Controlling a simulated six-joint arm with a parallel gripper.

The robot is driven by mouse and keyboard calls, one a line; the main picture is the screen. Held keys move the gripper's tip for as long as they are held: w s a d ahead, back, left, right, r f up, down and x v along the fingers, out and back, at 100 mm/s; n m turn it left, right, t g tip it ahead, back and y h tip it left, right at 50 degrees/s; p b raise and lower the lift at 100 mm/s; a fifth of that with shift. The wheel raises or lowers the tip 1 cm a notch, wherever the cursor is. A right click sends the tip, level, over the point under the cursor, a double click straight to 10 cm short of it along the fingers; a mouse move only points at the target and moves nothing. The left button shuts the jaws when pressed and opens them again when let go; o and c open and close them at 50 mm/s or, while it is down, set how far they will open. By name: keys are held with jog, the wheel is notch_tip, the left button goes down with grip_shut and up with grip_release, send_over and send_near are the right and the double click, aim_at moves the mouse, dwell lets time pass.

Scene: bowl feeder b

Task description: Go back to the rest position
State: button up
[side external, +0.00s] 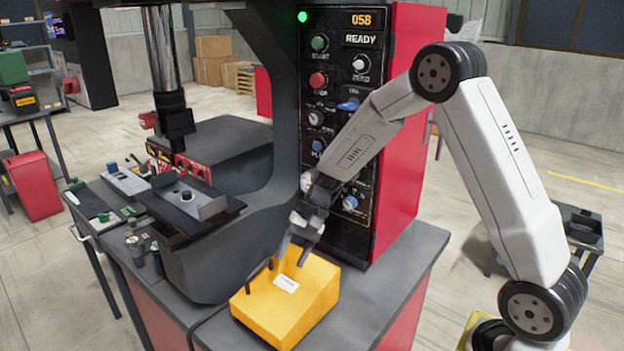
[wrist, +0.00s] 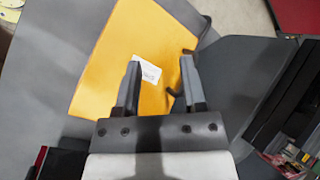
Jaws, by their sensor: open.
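My gripper (side external: 293,255) is open, with its fingers pointing down at the top of a yellow box (side external: 285,308) on the dark bench top. In the wrist view my gripper (wrist: 160,66) has its two dark fingers spread apart, with nothing held between them. The yellow box (wrist: 105,68) lies beyond the fingers there, and its white label shows between them. I cannot tell whether the fingertips touch the box. A thin dark hooked piece shows by the right finger in the wrist view.
A control panel (side external: 343,190) with knobs and a "READY" display stands close behind my gripper. The grey machine (side external: 215,262) with a metal fixture (side external: 190,203) stands to the left. A side table (side external: 100,208) holds small parts. Bare bench top (side external: 405,255) lies right of the box.

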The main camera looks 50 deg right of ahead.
jog(key=s+r+n+t+h, duration=0.1)
jog(key=s+n+h, duration=0.6)
jog(key=s, duration=0.8)
jog(key=shift+d+r+n+t, duration=0.2)
jog(key=shift+n+t, duration=0.3)
jog(key=shift+n, duration=0.4)
